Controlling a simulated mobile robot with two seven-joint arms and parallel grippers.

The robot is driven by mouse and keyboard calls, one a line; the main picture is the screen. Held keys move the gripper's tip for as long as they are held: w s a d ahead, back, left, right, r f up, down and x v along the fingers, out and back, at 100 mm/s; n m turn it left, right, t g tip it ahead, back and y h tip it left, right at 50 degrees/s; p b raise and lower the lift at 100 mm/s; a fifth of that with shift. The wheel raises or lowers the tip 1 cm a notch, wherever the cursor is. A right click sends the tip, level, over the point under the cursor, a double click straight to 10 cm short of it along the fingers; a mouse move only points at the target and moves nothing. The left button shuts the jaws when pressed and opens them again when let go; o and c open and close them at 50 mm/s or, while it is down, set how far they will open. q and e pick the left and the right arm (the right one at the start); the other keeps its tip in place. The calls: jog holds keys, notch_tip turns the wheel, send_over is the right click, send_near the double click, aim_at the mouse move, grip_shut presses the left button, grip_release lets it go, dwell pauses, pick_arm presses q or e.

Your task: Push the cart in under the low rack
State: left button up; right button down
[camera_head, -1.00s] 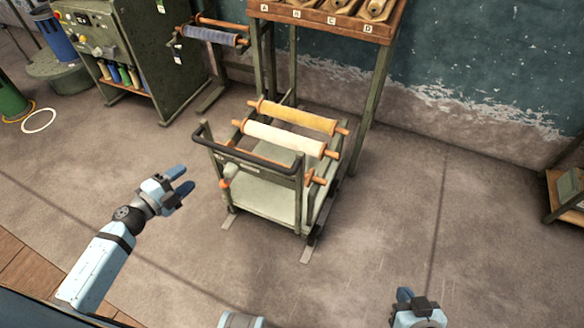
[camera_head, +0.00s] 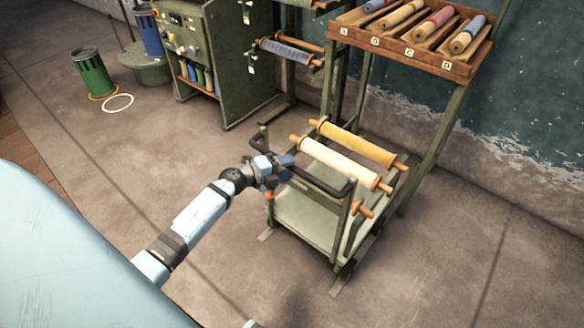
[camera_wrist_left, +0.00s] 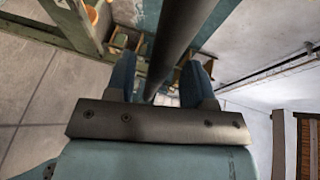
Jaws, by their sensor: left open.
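The green cart (camera_head: 300,220) stands on the floor in front of the rack (camera_head: 440,130), whose legs rise behind it. A cream roll (camera_head: 340,163) and a yellow roll (camera_head: 355,143) lie across the cart's top. Its black push handle (camera_head: 325,187) faces me. My left gripper (camera_head: 284,170) is at the handle's left part. In the left wrist view the open fingers (camera_wrist_left: 160,78) stand on either side of the dark handle bar (camera_wrist_left: 176,40). I cannot tell whether they touch it. My right gripper is out of view.
The rack's lettered wooden tray (camera_head: 400,48) holds several rolls. A green machine cabinet (camera_head: 215,60) and a stand with a blue roll (camera_head: 290,52) are to the left. A green bin (camera_head: 92,73) stands farther left. Floor is clear at lower right.

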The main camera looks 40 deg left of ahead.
pick_arm(q)
jog(key=shift+x, duration=1)
